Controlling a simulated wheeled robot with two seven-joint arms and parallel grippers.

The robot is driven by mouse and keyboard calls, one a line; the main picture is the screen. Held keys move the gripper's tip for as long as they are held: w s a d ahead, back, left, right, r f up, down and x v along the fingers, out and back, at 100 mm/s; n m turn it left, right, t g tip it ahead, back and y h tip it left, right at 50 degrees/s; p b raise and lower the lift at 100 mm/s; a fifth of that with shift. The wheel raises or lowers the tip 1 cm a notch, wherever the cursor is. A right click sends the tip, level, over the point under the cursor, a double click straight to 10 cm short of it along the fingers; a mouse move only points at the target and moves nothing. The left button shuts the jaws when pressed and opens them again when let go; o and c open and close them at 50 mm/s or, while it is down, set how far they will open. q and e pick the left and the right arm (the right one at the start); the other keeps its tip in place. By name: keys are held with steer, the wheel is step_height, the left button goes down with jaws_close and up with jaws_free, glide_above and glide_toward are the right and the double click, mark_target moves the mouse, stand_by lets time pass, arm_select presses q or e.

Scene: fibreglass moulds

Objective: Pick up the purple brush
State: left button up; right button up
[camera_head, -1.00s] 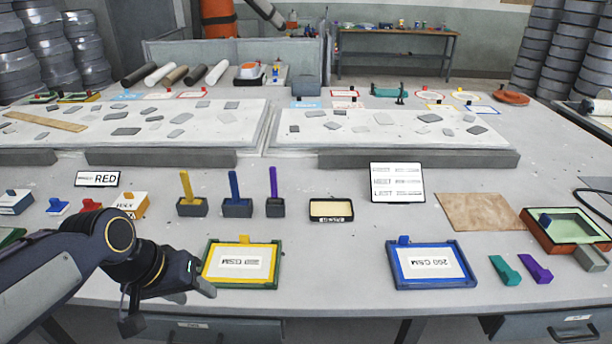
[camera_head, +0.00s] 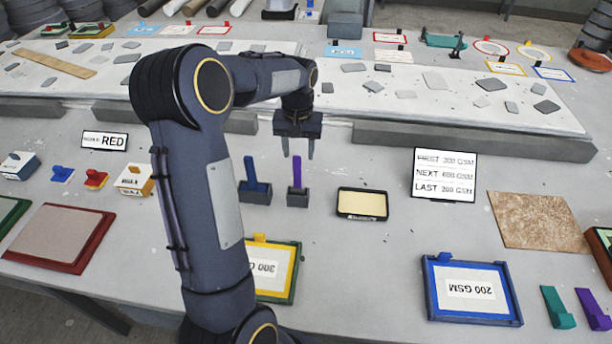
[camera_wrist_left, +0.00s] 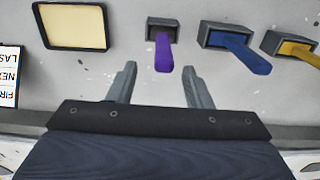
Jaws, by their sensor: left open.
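The purple brush (camera_head: 297,172) stands upright in a small grey holder (camera_head: 297,198) near the middle of the bench. My left gripper (camera_head: 297,150) is open and empty, pointing down just above and behind the purple brush in the head view. In the left wrist view the purple brush (camera_wrist_left: 163,54) leans toward the gap between the two fingers (camera_wrist_left: 157,82), beyond their tips and not between them. My right gripper is not in view.
A blue brush (camera_head: 251,172) stands in its own holder just left. A yellow brush (camera_wrist_left: 298,51) shows beyond it in the wrist view. A black-rimmed tray (camera_head: 362,204) lies to the right. A sign (camera_head: 444,174) stands farther right. Bare bench lies in front of the tray.

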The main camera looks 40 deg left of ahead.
arm_select(q)
steer(key=shift+s+f, duration=0.2)
steer(key=shift+f, duration=0.75)
steer(key=p, duration=0.2)
glide_above(298, 187)
steer(key=f, duration=0.5)
steer(key=shift+w+a, duration=0.3)
jaws_close()
